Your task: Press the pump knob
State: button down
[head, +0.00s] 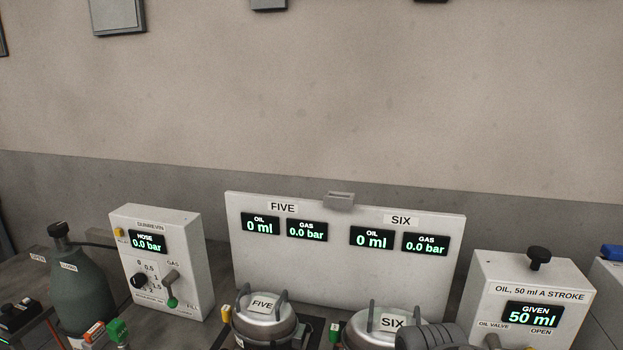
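The pump knob is a black knob (539,256) on a short stem on top of the white oil box (486,281) at the right. The box is labelled "OIL, 50 ml A STROKE". Its display (532,315) reads GIVEN 50 ml. Below it are the words OIL VALVE and OPEN; the valve is cut off by the bottom edge. A dark grey rounded part, which may be my arm, shows at the bottom edge left of the oil box. My gripper's fingers are not in view, and nothing touches the knob.
A white panel (345,265) shows 0 ml and 0.0 bar for both FIVE and SIX. A gas control box (184,252) and a green bottle (80,290) stand at left. Space above the knob is clear.

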aim_at(539, 256)
jog(key=u, duration=1.7)
jog(key=k, duration=0.6)
jog(key=z, duration=1.25)
jog(key=i, duration=0.5)
